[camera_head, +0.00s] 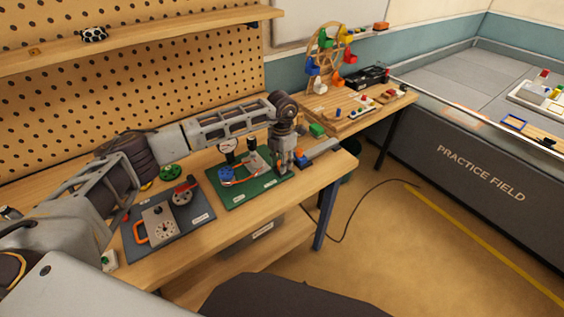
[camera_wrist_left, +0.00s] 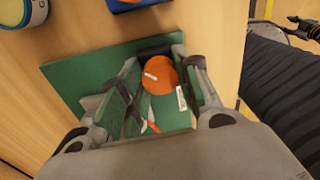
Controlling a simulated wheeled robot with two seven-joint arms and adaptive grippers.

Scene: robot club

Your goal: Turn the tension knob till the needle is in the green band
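My left gripper (camera_head: 287,170) points down over the right part of a green board (camera_head: 238,203) on the bench. In the left wrist view an orange round knob (camera_wrist_left: 159,76) with a white mark lies between the fingers of this gripper (camera_wrist_left: 160,72). The fingers stand apart on either side of the knob; I cannot tell whether they touch it. In the head view the gripper hides the knob. A round white-faced gauge (camera_head: 227,146) stands at the back of the board; its needle and green band are too small to read. My right gripper is out of view.
Blue (camera_head: 226,174) and red-and-white (camera_head: 252,161) parts stand on the green board. A grey board (camera_head: 195,218) with an orange handle lies to its left. The bench edge is close in front.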

